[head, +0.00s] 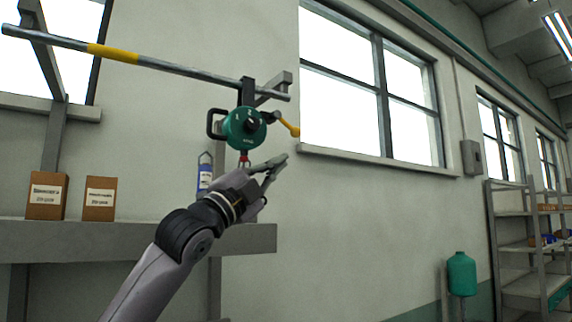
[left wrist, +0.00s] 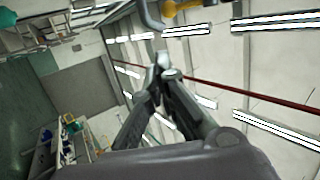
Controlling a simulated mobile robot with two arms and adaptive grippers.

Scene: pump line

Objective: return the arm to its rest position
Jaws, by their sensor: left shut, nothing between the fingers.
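My left arm reaches up from the bottom of the head view, with the left gripper (head: 280,162) raised in front of the wall. In the left wrist view the two fingers of the left gripper (left wrist: 164,66) come together at their tips, with nothing between them. My right gripper does not show.
A grey shelf (head: 140,243) holds two brown boxes (head: 46,196) and a blue-labelled bottle (head: 205,174) behind my arm. The rail (head: 170,67) and a yellow handle (head: 287,124) are near the gripper. A rack (head: 515,240) stands far right.

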